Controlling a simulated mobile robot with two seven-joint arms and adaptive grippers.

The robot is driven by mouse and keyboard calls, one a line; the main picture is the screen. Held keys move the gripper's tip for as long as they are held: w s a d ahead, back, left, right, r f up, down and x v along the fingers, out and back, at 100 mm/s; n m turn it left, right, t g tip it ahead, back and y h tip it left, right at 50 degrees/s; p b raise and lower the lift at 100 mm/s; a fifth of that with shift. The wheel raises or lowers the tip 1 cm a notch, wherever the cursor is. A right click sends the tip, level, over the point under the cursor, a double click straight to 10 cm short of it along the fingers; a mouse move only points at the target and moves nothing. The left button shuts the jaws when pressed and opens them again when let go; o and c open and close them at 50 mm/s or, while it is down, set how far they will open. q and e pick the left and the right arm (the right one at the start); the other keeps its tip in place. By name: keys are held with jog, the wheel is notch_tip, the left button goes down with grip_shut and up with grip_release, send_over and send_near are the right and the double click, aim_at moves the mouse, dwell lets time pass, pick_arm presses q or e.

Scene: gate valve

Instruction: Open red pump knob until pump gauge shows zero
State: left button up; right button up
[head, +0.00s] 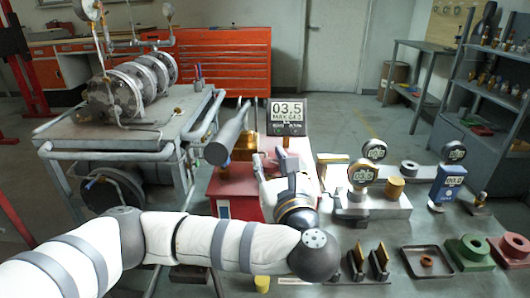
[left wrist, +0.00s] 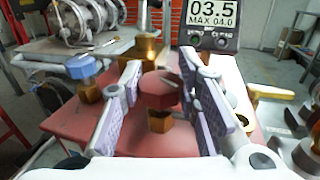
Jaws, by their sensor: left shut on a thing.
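The red pump knob (left wrist: 158,92) sits on a brass stem above the red pump body (left wrist: 75,118) in the left wrist view. My left gripper (left wrist: 165,100) is shut on the knob, with a padded finger on each side of it. In the head view my left gripper (head: 283,165) hangs over the red pump body (head: 232,182), and the hand hides the knob. The pump gauge (head: 288,120) stands behind it and reads 03.5; the left wrist view shows the same gauge (left wrist: 211,15) with "MAX 04.0" below.
A grey cylindrical handle (head: 230,135) rises left of the pump. A metal block with a round dial (head: 362,173) and brass parts stands to the right. A blue device (head: 447,184), a dark tray (head: 427,262) and green and red fittings lie farther right on the bench.

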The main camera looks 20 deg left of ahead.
pick_arm(q)
jog(key=shift+d+r+n+g+y, duration=0.1)
jog(key=shift+r+n+g+y, duration=0.4)
jog(key=shift+y, duration=0.3)
jog(key=shift+f+n+g+y+p, duration=0.3)
jog(key=shift+f+n+g+y, duration=0.1)
jog(key=shift+n+g+y, duration=0.5)
jog(key=shift+f+n+g+y, duration=0.15)
jog(key=shift+n+g+y, duration=1.85)
jog(key=shift+g, duration=0.6)
pick_arm(e)
jog(key=shift+w+r+t, duration=0.4)
jog(key=shift+w+r, duration=0.45)
jog(key=shift+w, duration=0.05)
pick_arm(q)
jog(key=o, duration=1.2)
